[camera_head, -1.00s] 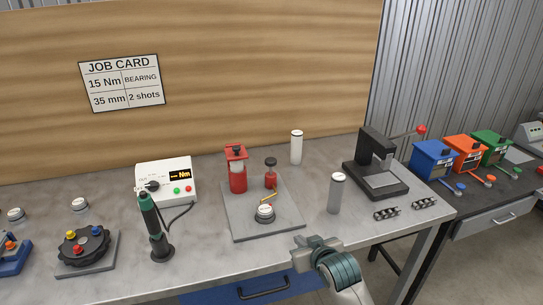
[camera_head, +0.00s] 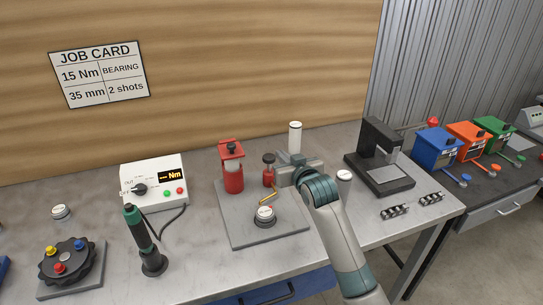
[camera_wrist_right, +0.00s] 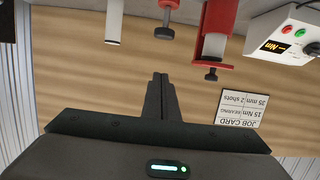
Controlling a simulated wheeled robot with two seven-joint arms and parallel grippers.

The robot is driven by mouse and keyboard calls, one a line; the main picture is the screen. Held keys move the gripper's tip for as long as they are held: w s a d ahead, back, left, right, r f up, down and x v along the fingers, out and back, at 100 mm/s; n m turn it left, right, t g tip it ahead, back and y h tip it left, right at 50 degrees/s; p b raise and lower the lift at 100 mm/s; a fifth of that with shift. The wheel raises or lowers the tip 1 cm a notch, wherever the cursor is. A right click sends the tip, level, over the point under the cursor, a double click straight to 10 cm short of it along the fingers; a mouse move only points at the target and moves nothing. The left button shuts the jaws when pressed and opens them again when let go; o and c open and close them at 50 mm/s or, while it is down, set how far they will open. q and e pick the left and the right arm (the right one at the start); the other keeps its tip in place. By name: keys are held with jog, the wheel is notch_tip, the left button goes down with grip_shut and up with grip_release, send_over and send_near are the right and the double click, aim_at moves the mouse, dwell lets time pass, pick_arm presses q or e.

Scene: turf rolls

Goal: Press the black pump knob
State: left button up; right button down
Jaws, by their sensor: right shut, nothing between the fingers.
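The black pump knob (camera_head: 268,157) tops a small red pump body (camera_head: 269,176) on a grey plate (camera_head: 240,235), beside a brass spout. In the right wrist view, which is upside down, the knob (camera_wrist_right: 164,33) is above and just right of my fingertips. My right gripper (camera_head: 286,172) is beside the pump, to its right, apart from the knob. Its fingers (camera_wrist_right: 159,78) are shut and empty. A taller red frame with its own black knob (camera_head: 231,147) stands left of the pump. My left gripper is out of view.
A white-capped button (camera_head: 265,215) sits on the plate's front. White cylinder (camera_head: 295,139) stands behind my gripper, grey cylinder (camera_head: 343,183) right of it. A black press (camera_head: 381,150) stands farther right, a torque controller (camera_head: 153,186) and driver (camera_head: 140,235) left.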

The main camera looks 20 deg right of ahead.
jog(key=shift+w, duration=0.65)
jog(key=p, duration=0.4)
send_over(269, 159)
jog(key=s, duration=0.2)
notch_tip(269, 159, down, 2)
pick_arm(q)
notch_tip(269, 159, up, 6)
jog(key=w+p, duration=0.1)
jog(key=p, duration=0.1)
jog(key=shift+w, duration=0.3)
pick_arm(e)
jog(key=f, duration=0.4)
jog(key=shift+w+d+f, duration=0.2)
jog(key=shift+d+f, duration=0.1)
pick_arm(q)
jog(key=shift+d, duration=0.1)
